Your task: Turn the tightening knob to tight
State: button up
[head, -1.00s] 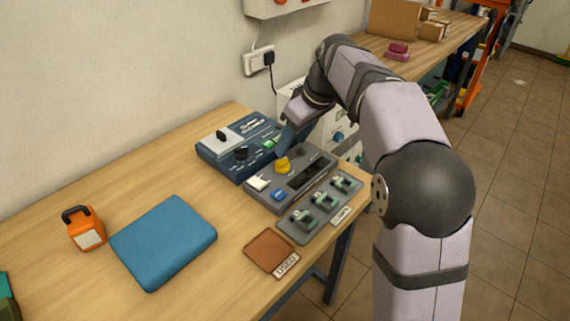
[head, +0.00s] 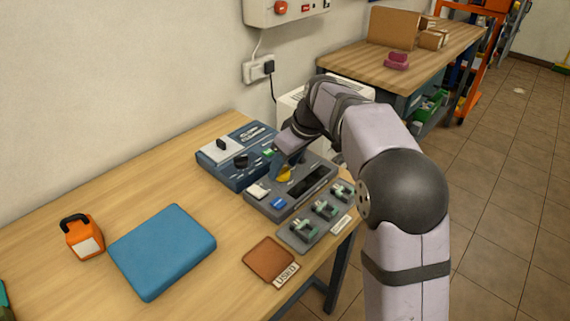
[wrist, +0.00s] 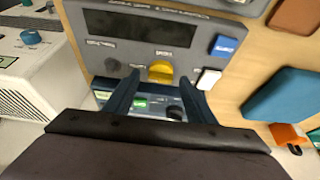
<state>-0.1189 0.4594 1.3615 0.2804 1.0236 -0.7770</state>
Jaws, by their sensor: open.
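A yellow knob (head: 284,174) stands on a grey control unit (head: 262,206); it also shows in the wrist view (wrist: 160,71). My gripper (wrist: 166,80) is open and empty, with its fingers to either side of the yellow knob in that picture. I cannot tell whether they reach down to it or touch it. In the head view my gripper (head: 290,160) hangs over the back of the grey unit and partly hides the knob. A smaller grey knob (wrist: 112,65) sits beside it. The labels are too blurred to read.
A blue unit (head: 215,172) with a black knob (head: 241,160) stands behind the grey one. The table's left part is mostly clear.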

jog(key=c, duration=1)
jog(key=shift+c, duration=0.2)
jog(key=shift+a+m, duration=0.1)
jog(key=shift+m, duration=0.3)
jog(key=m+p, duration=0.1)
jog(key=m+h+p, duration=0.1)
jog(key=m, duration=0.1)
jog(key=shift+s+a+r+m+t, duration=0.15)
jog(key=shift+m+t, duration=0.15)
jog(key=shift+t, duration=0.1)
jog(key=m+h+p, duration=0.1)
jog(key=m+p, duration=0.1)
jog(key=m, duration=0.1)
jog(key=shift+a+m+t+h, duration=0.15)
jog(key=shift+m+t+h, duration=0.15)
jog(key=shift+h, duration=0.1)
jog(key=m, duration=0.1)
jog(key=m+h+p, duration=0.1)
jog(key=m, duration=0.2)
jog(key=shift+a+m+h, duration=0.25)
jog(key=shift+m+h, duration=0.05)
jog(key=shift+h, duration=0.1)
jog(key=shift+a+m+g+h+p, duration=0.1)
jog(key=shift+m+g+h+p, duration=0.25)
jog(key=shift+m, duration=0.75)
jog(key=shift+m+g+h+p, duration=0.15)
jog(key=shift+m+h+p, duration=0.3)
jog(key=shift+m, duration=0.65)
